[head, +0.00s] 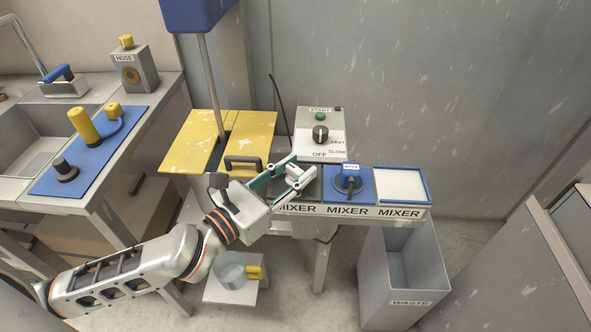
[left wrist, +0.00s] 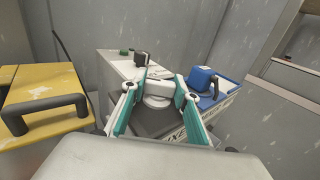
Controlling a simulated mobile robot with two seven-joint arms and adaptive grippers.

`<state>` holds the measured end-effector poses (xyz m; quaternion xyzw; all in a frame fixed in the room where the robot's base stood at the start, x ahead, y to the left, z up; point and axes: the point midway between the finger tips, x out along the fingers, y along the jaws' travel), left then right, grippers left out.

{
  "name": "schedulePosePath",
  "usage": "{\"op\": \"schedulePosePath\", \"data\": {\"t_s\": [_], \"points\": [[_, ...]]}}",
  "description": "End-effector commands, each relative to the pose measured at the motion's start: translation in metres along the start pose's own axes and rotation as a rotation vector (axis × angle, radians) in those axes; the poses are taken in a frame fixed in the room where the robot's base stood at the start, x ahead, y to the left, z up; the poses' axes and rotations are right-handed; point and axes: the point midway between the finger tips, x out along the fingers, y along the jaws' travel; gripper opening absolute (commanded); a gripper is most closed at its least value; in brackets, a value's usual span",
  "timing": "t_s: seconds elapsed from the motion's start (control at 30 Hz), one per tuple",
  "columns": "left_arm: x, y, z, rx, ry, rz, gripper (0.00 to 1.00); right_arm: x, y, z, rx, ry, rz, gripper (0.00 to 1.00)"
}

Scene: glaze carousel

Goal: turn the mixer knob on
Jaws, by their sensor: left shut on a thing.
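The mixer knob (head: 320,133) is black and round. It stands on a sloped white control panel with the words FAST, SLOW and OFF, below a green START button (head: 320,116). I cannot tell where the knob points. It also shows in the left wrist view (left wrist: 142,59), beyond my fingers. My left gripper (head: 294,172) is in front of the panel, to the lower left of the knob and apart from it. Its teal fingers are shut on a white piece (left wrist: 157,86) with a rounded part below. What this piece is stays unclear. My right gripper is not in view.
A blue jug (head: 348,178) marked MILK stands on a blue mat right of my gripper, next to a white tray (head: 402,186). A yellow board with a black handle (head: 243,162) lies left. A grey waste bin (head: 403,270) stands at lower right.

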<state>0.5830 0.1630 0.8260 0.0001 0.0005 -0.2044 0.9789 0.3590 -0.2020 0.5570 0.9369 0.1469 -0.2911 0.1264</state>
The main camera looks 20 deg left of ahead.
Motion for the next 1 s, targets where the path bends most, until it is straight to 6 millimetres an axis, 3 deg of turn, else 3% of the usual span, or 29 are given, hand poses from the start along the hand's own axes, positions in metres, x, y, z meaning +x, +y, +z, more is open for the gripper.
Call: {"op": "schedulePosePath", "data": {"t_s": [0.5, 1.0], "points": [[0.001, 0.001, -0.004, 0.001, 0.004, -0.313, 0.08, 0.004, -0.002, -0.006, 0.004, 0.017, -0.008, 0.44], [0.000, 0.000, -0.001, -0.001, 0.001, -0.371, 0.08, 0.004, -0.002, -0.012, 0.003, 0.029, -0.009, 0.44]]}}
